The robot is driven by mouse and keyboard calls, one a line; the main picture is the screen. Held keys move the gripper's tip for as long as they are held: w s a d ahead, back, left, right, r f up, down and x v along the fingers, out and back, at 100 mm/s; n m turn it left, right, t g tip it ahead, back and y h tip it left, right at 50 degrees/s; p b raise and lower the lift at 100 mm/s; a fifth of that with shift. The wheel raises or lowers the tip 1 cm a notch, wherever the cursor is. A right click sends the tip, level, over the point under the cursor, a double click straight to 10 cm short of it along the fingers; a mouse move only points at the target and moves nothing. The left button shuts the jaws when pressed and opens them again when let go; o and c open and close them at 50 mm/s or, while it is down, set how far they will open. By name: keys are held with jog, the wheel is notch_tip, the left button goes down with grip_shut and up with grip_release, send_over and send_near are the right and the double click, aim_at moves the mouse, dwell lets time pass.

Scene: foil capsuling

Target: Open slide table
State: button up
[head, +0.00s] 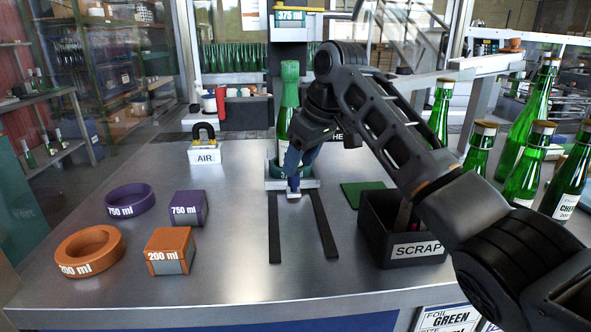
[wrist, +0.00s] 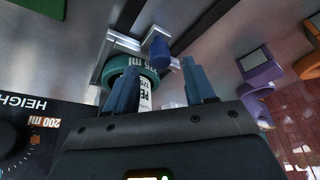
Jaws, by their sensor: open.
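The slide table (head: 274,185) sits at the far end of two dark rails (head: 275,230). It carries a teal ring (head: 272,170) with a green-topped bottle (head: 290,90) standing upright in it. The ring also shows in the wrist view (wrist: 118,70). A blue handle (wrist: 159,50) stands on a pale bracket at the slide's front. My gripper (head: 294,165) is low over the slide's front, pointing down. In the wrist view my gripper's two blue fingers (wrist: 161,66) are apart, with the handle around or just beyond their tips. I cannot tell whether they touch it.
A black scrap bin (head: 385,240) stands right of the rails, beside a green pad (head: 362,195). Orange (head: 88,250) and purple (head: 130,200) rings and blocks lie at left. An air valve (head: 205,152) stands at back left. Green bottles stand at right. The rails' front stretch is clear.

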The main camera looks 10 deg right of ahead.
aim_at(296, 175)
jog(key=shift+x, duration=1.85)
jog(key=shift+c, duration=0.5)
grip_shut()
